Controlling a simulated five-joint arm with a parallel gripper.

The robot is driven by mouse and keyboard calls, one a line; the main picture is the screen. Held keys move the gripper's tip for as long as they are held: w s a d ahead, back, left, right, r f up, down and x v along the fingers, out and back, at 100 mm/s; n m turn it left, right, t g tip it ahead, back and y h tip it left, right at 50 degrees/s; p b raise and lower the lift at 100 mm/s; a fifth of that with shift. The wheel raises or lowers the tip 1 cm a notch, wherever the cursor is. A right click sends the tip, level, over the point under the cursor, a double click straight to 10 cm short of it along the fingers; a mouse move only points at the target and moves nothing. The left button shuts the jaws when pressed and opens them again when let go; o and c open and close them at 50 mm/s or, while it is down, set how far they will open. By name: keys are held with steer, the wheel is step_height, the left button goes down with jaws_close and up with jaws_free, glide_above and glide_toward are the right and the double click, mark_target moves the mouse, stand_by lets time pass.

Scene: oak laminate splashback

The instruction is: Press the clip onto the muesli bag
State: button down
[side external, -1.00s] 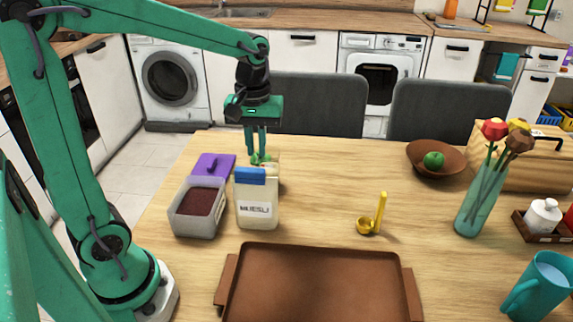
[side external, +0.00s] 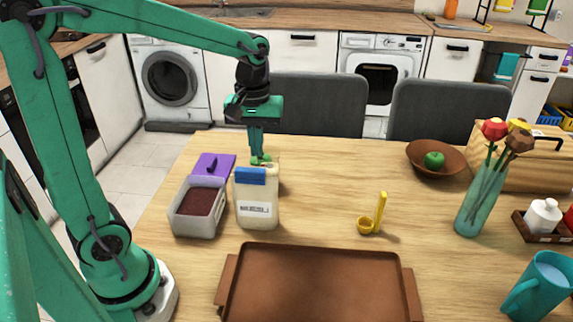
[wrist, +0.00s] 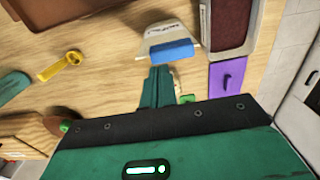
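The muesli bag (side external: 257,203) stands upright on the table, pale with a dark-lettered label; its top shows in the wrist view (wrist: 160,33). A blue clip (side external: 250,176) lies across the bag's top edge; it also shows in the wrist view (wrist: 172,51). I cannot tell how firmly it grips. My gripper (side external: 257,153) points down just behind the bag, its fingers close together with nothing visible between them. In the wrist view the fingertips (wrist: 159,69) lie just short of the clip. A small green thing (side external: 261,160) is at the fingertips' foot, partly hidden.
A grey tub of brown contents (side external: 199,206) stands left of the bag, with a purple board (side external: 212,165) behind it. A brown tray (side external: 320,285) lies in front. A yellow scoop (side external: 368,225) is to the right, with clear table between it and the bag.

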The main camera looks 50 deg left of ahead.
mark_target(258, 170)
steer(key=shift+f, duration=2.1)
stand_by(0.6)
steer(key=shift+r, duration=0.1)
steer(key=shift+r, duration=3.4)
